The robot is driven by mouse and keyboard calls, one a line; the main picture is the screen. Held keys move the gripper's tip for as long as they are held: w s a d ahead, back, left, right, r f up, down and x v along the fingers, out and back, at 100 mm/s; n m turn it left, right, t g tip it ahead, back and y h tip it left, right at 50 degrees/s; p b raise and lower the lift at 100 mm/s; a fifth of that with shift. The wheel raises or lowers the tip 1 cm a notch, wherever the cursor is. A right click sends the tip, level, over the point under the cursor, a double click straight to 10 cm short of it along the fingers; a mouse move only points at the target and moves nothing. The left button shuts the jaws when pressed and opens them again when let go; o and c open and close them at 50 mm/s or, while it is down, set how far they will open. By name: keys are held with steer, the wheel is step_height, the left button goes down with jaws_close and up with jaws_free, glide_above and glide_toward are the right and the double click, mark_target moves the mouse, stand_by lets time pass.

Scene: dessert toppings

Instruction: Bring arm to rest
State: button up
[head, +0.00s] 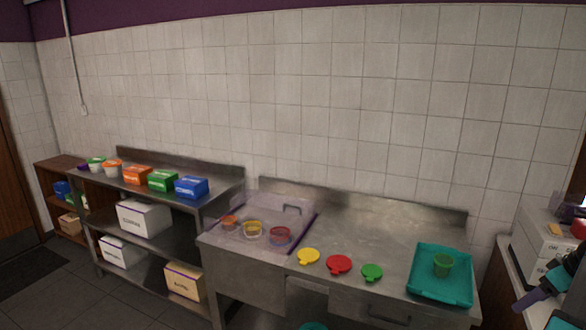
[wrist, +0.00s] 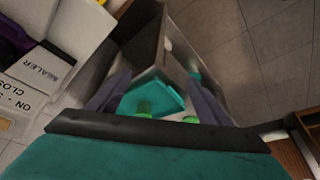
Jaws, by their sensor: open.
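My gripper (wrist: 158,92) is open and empty, its two grey-purple fingers spread apart in the wrist view. In the head view part of my gripper (head: 530,297) shows at the right edge, apart from the steel table and beside the machine.
A white sealer machine (head: 543,243) stands at the right; it also shows in the wrist view (wrist: 40,70). Yellow (head: 308,257), red (head: 339,265) and green (head: 372,272) lids lie on the steel table (head: 390,235). A clear bin (head: 275,214) holds three tubs. Boxes fill the left shelves.

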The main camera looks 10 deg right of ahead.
steer(key=w+a+f+n+g+y+b, duration=0.1)
steer(key=w+a+f+n+y, duration=0.2)
steer(key=w+a+f, duration=1)
steer(key=w+a+f+n+g+y+b, duration=0.1)
steer(key=a+f+g, duration=0.1)
steer(key=a+f, duration=0.8)
steer(key=w+a+f+n+g, duration=0.1)
steer(key=a+f+g, duration=0.1)
steer(key=a+f, duration=0.85)
steer(key=s+a+f+g, duration=0.1)
steer(key=s+a+f, duration=0.25)
steer(key=a, duration=0.35)
steer(key=s+a+f+n+g+b, duration=0.1)
steer(key=s+a+f+g, duration=0.15)
steer(key=a+f, duration=0.3)
steer(key=s+a+f+g, duration=0.1)
steer(key=s+a+f, duration=0.3)
steer(key=a, duration=0.3)
steer(key=s+a+f+m+h, duration=0.2)
steer(key=s+f, duration=0.3)
steer(key=s, duration=0.3)
steer(key=s+a+f+m+h+b, duration=0.1)
steer(key=s+a+f+m+h, duration=0.1)
steer(key=s+f+m, duration=0.3)
steer(key=s+a, duration=0.1)
steer(key=s, duration=0.1)
steer(key=shift+s+f+g, duration=0.25)
steer(key=shift+s+g, duration=0.1)
